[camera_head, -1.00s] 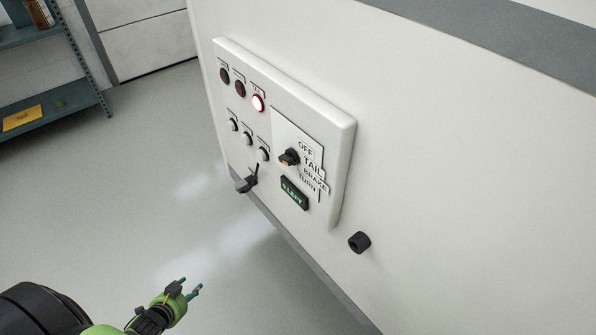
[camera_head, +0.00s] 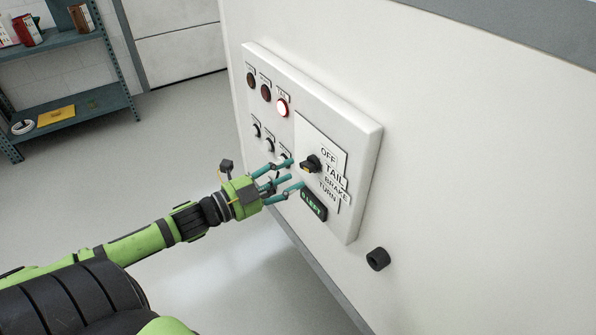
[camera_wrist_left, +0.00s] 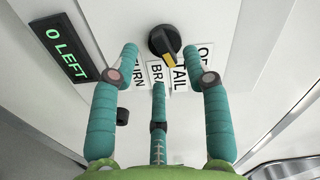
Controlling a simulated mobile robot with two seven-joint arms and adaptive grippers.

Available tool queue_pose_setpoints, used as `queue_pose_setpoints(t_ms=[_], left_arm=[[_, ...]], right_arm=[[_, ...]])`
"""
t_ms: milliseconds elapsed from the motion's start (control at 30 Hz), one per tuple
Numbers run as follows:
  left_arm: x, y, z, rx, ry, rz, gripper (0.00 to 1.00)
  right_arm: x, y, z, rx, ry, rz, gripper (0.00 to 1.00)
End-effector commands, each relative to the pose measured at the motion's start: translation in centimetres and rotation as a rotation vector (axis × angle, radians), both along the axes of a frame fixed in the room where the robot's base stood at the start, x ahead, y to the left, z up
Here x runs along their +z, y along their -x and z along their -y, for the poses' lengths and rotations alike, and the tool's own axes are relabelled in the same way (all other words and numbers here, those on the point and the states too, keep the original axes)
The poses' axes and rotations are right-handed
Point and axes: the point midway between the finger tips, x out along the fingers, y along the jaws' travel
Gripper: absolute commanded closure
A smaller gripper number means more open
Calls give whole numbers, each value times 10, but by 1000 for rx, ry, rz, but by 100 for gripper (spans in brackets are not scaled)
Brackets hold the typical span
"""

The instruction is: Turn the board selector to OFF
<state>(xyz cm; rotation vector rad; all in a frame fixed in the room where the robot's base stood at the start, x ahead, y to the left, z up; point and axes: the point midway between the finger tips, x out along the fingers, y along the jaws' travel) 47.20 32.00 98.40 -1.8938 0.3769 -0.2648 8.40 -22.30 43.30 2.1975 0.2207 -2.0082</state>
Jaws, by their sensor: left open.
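The board selector is a black knob (camera_head: 311,163) with a yellow pointer mark, on the white board (camera_head: 362,165). Its labels read OFF, TAIL, BRAKE and TURN from top to bottom. In the left wrist view the knob (camera_wrist_left: 164,41) has its yellow mark towards the TAIL label (camera_wrist_left: 179,75). My left gripper (camera_head: 293,174) is open, its teal fingers pointing at the board just left of the knob. In the left wrist view two fingers of this gripper (camera_wrist_left: 160,60) lie either side of the knob's lower part, with a third below. Contact cannot be told. My right gripper is not in view.
A green display (camera_head: 313,205) below the knob reads 0 LEFT. One red lamp (camera_head: 282,107) is lit beside two dark ones. Small switches (camera_head: 256,130) sit close to my fingers. A black round fitting (camera_head: 378,259) sticks out of the wall. A shelf (camera_head: 75,118) stands far left.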

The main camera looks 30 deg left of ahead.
Motion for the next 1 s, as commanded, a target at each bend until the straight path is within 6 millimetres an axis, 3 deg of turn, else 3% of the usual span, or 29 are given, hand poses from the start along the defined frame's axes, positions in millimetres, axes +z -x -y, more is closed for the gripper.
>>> queue_pose_setpoints(t_ms=[300, 667, 767, 800, 1000], left_arm=[[0, -25, 10, 1, -1, 0, 52], [0, -28, 11, 1, -1, -1, 52], [0, -28, 11, 1, -1, -1, 92], [0, -28, 11, 1, -1, -1, 100], [0, -28, 11, 1, 0, -1, 100]], right_arm=[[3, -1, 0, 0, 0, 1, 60], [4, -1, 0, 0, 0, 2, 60], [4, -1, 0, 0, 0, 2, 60], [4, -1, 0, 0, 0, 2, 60], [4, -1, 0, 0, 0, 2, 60]])
